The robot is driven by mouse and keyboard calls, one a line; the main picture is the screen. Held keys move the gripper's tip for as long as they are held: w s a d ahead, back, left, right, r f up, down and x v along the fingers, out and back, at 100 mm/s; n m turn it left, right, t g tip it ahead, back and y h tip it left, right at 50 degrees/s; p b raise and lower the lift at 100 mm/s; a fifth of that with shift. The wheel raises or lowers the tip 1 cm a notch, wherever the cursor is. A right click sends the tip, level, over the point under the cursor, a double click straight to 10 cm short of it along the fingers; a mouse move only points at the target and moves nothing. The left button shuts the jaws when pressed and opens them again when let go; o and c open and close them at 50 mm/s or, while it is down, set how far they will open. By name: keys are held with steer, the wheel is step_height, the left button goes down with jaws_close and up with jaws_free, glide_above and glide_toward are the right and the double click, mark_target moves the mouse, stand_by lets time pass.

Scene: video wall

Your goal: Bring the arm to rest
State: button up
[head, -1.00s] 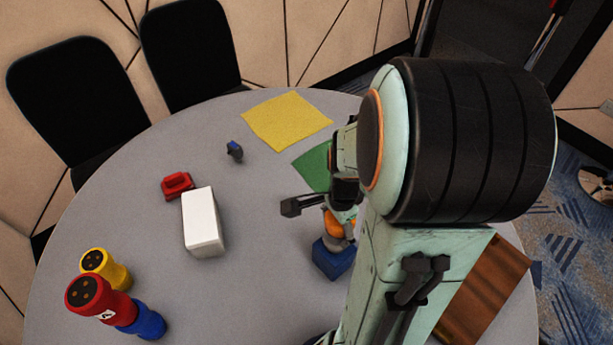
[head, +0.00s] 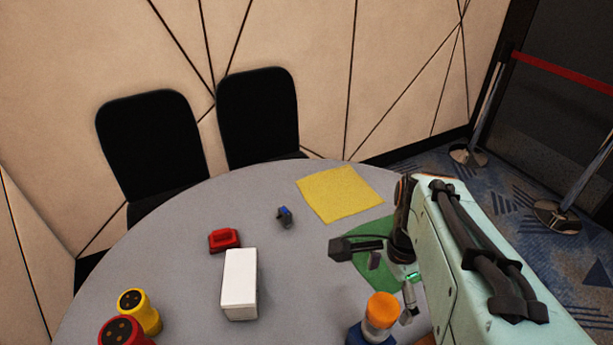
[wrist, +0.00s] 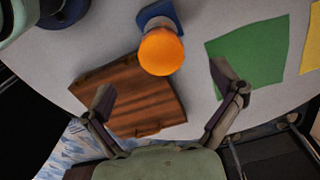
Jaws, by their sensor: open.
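My gripper (head: 376,274) is open above the right side of the round grey table (head: 185,262), with nothing between its fingers. In the head view its fingers show in front of the green cloth (head: 352,272). In the wrist view the open gripper (wrist: 163,84) has its fingers spread over the brown wooden board (wrist: 150,105) and the table beside it. My arm comes in from the right in the head view and is bent.
A white box (head: 240,283), a red object (head: 224,240), a small blue-grey object (head: 285,217), a yellow cloth (head: 339,192) and red and yellow cylinders (head: 139,311) occupy the table. Two black chairs stand behind.

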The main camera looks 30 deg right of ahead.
steer(key=shift+r, duration=1.2)
steer(key=w+a+r+n+t, duration=0.1)
steer(key=w+a+r+n, duration=0.1)
steer(key=a+n, duration=0.7)
steer(key=s+a+f+n+g, duration=0.1)
steer(key=s+a+f+n, duration=0.2)
steer(key=s+a+n, duration=0.4)
steer(key=a+n, duration=0.1)
steer(key=n, duration=0.4)
steer(key=shift+s+a+f+y, duration=0.15)
steer(key=shift+s+f+y, duration=0.05)
steer(key=shift+f+y, duration=0.2)
